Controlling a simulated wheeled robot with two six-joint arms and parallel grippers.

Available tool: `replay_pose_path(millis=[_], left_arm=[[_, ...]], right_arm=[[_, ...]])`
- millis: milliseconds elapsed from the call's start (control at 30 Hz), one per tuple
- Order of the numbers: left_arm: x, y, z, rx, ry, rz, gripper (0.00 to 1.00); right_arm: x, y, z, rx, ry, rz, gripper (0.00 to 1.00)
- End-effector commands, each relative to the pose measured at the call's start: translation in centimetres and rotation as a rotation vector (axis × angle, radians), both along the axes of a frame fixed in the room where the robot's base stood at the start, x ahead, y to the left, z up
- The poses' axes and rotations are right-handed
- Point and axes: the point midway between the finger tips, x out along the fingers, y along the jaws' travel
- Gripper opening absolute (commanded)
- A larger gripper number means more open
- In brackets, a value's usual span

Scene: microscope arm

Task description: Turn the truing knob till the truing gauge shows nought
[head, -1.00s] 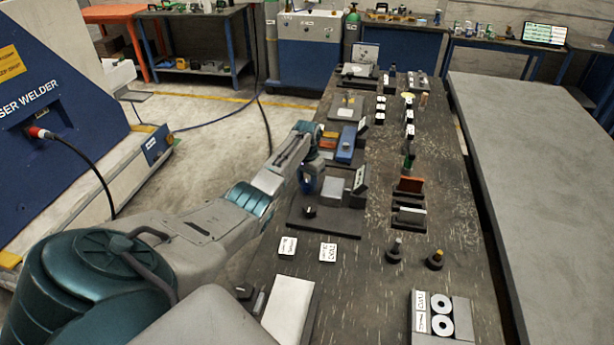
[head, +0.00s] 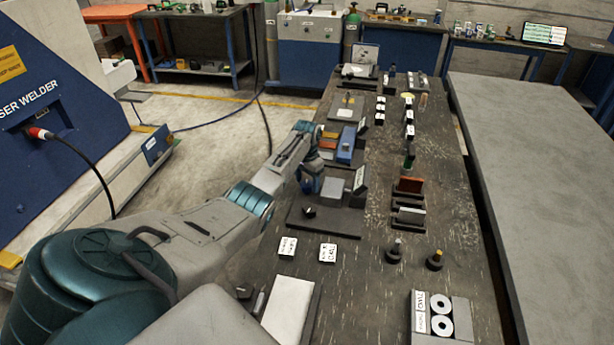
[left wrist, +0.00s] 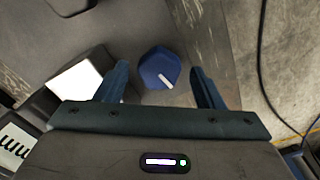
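The blue truing knob (left wrist: 160,70) has a white mark pointing to the lower right in the left wrist view. It stands between the two spread dark fingers of my left gripper (left wrist: 158,76), with a gap on each side. In the head view the left gripper (head: 309,178) is over the grey-plated fixture on the bench, and the knob is mostly hidden there. A dark upright block with a white face (head: 359,178), which looks like the gauge, stands right of the knob. Its scale shows partly at the left edge of the wrist view (left wrist: 17,142); I cannot read the pointer. My right gripper is not in view.
A light square pad (head: 333,187) lies between knob and gauge. A small black knob (head: 309,212) sits in front on the same base. A blue block (head: 346,145) is behind. Posts (head: 394,250) and a ring tray (head: 440,315) are to the right.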

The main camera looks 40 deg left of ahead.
Motion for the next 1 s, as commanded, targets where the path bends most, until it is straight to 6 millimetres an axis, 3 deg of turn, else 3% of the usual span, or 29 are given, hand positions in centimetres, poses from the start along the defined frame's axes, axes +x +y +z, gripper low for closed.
replay_pose_path(millis=[267,700,1000], left_arm=[[-0.1,0.0,0.4,-0.001,0.002,0.000,0.62],[0.0,0.0,8.2,0.001,-0.002,-0.001,0.62],[0.0,0.0,10.7,0.000,0.000,0.000,0.62]], right_arm=[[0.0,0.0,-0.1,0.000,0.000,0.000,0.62],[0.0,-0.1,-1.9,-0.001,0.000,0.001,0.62],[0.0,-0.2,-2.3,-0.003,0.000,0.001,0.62]])
